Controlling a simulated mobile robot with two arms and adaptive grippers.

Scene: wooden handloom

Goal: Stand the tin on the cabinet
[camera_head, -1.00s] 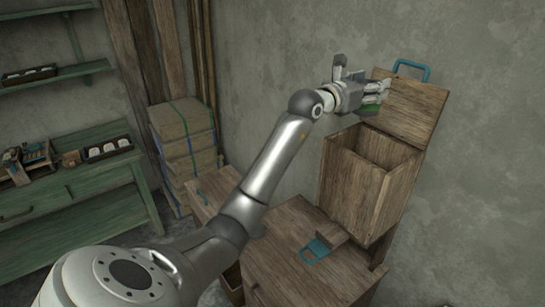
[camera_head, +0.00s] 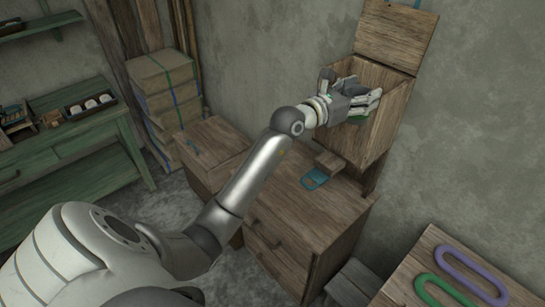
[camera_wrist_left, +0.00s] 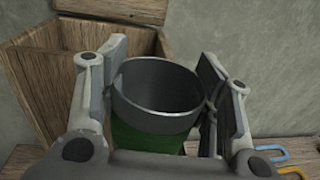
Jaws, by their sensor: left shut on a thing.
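My left gripper (camera_head: 366,102) is shut on a tin, with a finger on either side of it. In the head view only a green sliver of the tin (camera_head: 357,118) shows below the fingers. In the left wrist view the tin (camera_wrist_left: 158,95) looks upright, with a dark open rim and a green lower body; its base is hidden. The low wooden cabinet (camera_head: 270,225) with drawers stands below and left of the gripper. In the head view the gripper overlaps the open wooden box; I cannot tell its exact distance from it. My right gripper is not in view.
The wooden box (camera_head: 385,140) has its lid (camera_head: 395,32) raised against the wall. A blue handle (camera_head: 314,179) and a wooden block (camera_head: 328,160) are by the cabinet's back edge. A wooden surface at lower right holds purple (camera_head: 472,277) and green (camera_head: 445,290) loops.

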